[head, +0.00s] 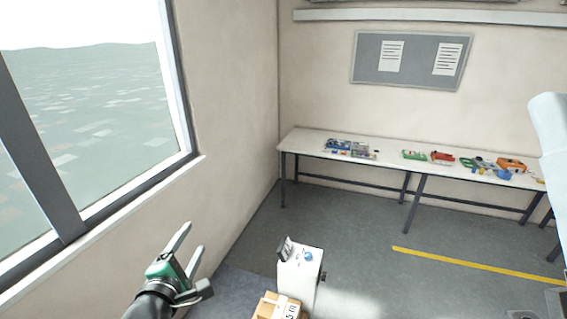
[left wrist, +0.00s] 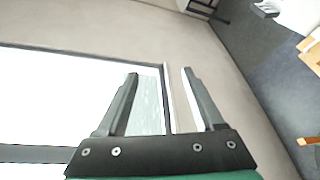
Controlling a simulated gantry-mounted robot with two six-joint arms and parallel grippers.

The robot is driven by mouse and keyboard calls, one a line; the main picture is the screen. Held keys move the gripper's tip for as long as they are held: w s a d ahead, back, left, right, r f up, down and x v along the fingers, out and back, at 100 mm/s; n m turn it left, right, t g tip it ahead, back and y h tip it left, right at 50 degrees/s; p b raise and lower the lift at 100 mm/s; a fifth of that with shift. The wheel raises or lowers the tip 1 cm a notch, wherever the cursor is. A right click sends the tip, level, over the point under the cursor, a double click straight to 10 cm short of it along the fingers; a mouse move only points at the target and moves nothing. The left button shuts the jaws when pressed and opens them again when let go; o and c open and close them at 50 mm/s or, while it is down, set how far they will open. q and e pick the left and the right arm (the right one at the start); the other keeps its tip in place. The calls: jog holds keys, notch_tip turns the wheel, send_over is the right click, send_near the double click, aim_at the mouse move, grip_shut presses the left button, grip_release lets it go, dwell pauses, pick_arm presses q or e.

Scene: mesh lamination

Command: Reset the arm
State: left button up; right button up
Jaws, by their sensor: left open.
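My left gripper (head: 188,240) is at the lower left of the head view, raised in front of the wall beside the window. Its two grey fingers are spread apart with nothing between them. In the left wrist view the same open fingers (left wrist: 160,85) point toward the wall and window, and the gap between them is empty. My right gripper does not show in either view.
A white box-shaped machine (head: 300,268) and a cardboard box (head: 268,307) stand right of my left gripper. A long table (head: 390,152) with colourful parts runs along the back wall. The window (head: 90,120) is at left. Grey floor lies between.

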pick_arm(q)
jog(key=s+d+r+m+t+h+p, duration=0.1)
jog(key=s+d+r+m+t, duration=0.2)
jog(key=r, duration=0.9)
jog(key=s+r+m+t, duration=0.3)
jog(key=s+r+m, duration=0.1)
jog(key=r, duration=0.7)
jog(key=s+r+m+t+h, duration=0.1)
jog(key=s+r+m+t, duration=0.4)
jog(key=s+r+m, duration=0.7)
jog(key=s+r, duration=0.1)
jog(key=s, duration=0.3)
jog(key=shift+d+t, duration=0.25)
jog(key=shift+t, duration=0.05)
jog(key=m, duration=0.3)
jog(key=shift+w+r+m, duration=0.1)
jog(key=shift+w+m, duration=0.05)
jog(key=shift+m, duration=0.25)
jog(key=o, duration=0.5)
